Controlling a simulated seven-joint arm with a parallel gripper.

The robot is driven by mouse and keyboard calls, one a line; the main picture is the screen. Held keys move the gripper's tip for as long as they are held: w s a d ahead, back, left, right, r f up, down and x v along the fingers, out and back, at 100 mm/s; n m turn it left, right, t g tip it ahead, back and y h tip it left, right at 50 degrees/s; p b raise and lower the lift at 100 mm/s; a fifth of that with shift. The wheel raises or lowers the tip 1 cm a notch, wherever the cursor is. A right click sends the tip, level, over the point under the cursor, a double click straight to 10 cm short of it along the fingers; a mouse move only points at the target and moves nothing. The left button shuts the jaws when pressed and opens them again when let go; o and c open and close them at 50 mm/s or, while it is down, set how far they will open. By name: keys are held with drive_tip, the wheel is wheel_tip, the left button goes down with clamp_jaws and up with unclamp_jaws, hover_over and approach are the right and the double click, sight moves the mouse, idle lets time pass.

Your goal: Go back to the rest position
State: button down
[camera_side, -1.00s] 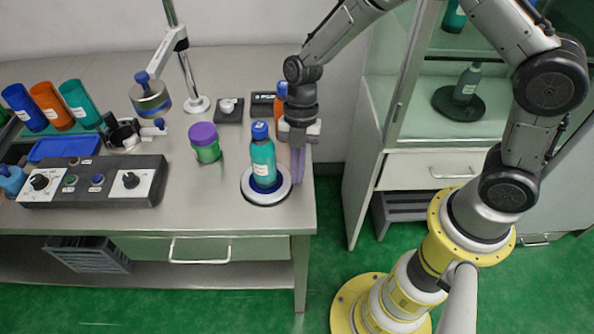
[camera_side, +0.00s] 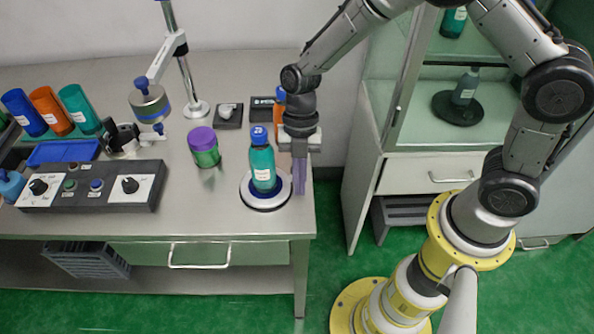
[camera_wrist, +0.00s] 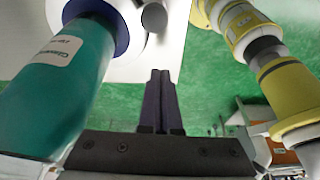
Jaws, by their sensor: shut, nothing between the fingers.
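My gripper (camera_side: 299,190) points down at the right edge of the table, just right of the teal bottle. Its fingers are together with nothing between them; in the wrist view the shut fingers (camera_wrist: 160,78) show over green floor. The teal bottle (camera_side: 262,165) with a blue cap and white label stands upright on a round white-and-blue base (camera_side: 250,200). In the wrist view the bottle (camera_wrist: 55,90) fills the left side, close beside the fingers. I cannot tell from these views whether they touch.
A purple-lidded green jar (camera_side: 204,150) stands left of the bottle. An orange bottle (camera_side: 279,115) is partly hidden behind my gripper. A control box (camera_side: 95,186) and a stand with a pole (camera_side: 187,75) are farther left. A glass cabinet (camera_side: 410,165) stands at the right, with open floor between.

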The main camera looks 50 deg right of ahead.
drive_tip(key=w+d+r+t, duration=0.1)
drive_tip(key=d+r, duration=0.2)
drive_tip(key=r, duration=0.6)
drive_tip(key=w+d+r+t, duration=0.1)
drive_tip(key=d+r+t, duration=0.1)
drive_tip(key=r, duration=0.7)
drive_tip(key=s+d+r+m+t, duration=0.3)
drive_tip(key=s+d+r+m, duration=0.2)
drive_tip(key=s+r+m, duration=0.15)
drive_tip(key=s+d+f+m+t+h, duration=0.1)
drive_tip(key=s+m, duration=0.4)
drive_tip(key=m, duration=0.5)
drive_tip(key=s+d+f+m+t+h, duration=0.1)
drive_tip(key=s+d+m, duration=0.3)
drive_tip(key=m, duration=0.5)
drive_tip(key=shift+s+f+m+h, duration=0.3)
drive_tip(key=shift+s+h, duration=0.2)
drive_tip(key=shift+s, duration=0.65)
